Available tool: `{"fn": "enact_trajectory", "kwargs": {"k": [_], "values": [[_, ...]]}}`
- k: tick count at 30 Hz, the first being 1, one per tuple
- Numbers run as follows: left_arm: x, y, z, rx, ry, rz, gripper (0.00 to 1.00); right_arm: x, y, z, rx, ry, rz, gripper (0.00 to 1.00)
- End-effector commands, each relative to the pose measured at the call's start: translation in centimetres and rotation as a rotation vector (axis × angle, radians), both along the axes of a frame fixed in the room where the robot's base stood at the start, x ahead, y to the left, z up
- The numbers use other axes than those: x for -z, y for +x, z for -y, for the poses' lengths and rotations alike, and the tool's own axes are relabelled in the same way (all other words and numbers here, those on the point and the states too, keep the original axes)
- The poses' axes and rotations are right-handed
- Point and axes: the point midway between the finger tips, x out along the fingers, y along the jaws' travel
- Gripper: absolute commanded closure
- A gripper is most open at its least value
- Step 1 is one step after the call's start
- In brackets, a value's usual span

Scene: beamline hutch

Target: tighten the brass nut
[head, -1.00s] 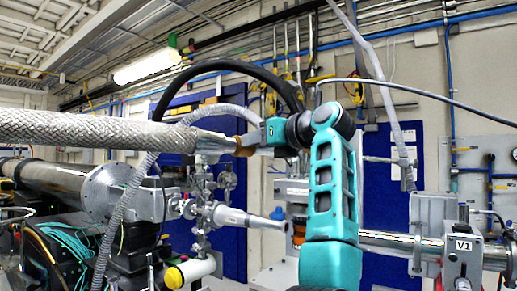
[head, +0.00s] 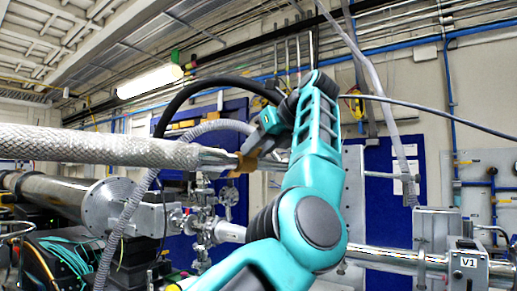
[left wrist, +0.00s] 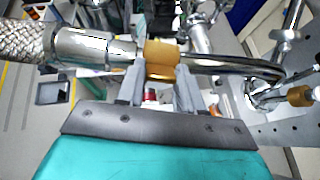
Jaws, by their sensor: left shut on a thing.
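The brass nut (left wrist: 160,57) sits on a bright metal tube where a braided hose (left wrist: 20,38) ends in a smooth collar (left wrist: 85,48). My left gripper (left wrist: 159,80) reaches it from below in the left wrist view, one finger on each side, shut on it. In the head view the nut (head: 245,164) is small, at the right end of the braided hose (head: 100,148). My left gripper (head: 254,152) comes to it from the upper right there, and its fingers are hard to make out. My right gripper is not in view.
A curved bright tube (left wrist: 245,62) runs right from the nut, and another brass-coloured fitting (left wrist: 299,96) is at the right edge. A valve cluster (head: 205,215) stands below the hose. A beam pipe with a V1 block (head: 467,265) is at the lower right.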

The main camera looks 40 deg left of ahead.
Motion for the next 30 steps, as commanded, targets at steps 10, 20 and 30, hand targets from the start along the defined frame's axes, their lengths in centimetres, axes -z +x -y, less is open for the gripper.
{"fn": "enact_trajectory", "kwargs": {"k": [10, 20, 30], "values": [[-0.1, 0.0, -0.1, 0.0, 0.002, 0.003, 0.94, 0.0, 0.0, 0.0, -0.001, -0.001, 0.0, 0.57], [-0.1, 0.0, -0.1, -0.001, 0.001, 0.002, 0.38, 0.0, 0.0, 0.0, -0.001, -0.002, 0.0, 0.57], [-0.8, -0.1, 1.3, 0.001, 0.002, 0.002, 0.38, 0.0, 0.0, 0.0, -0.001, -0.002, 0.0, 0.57]]}}
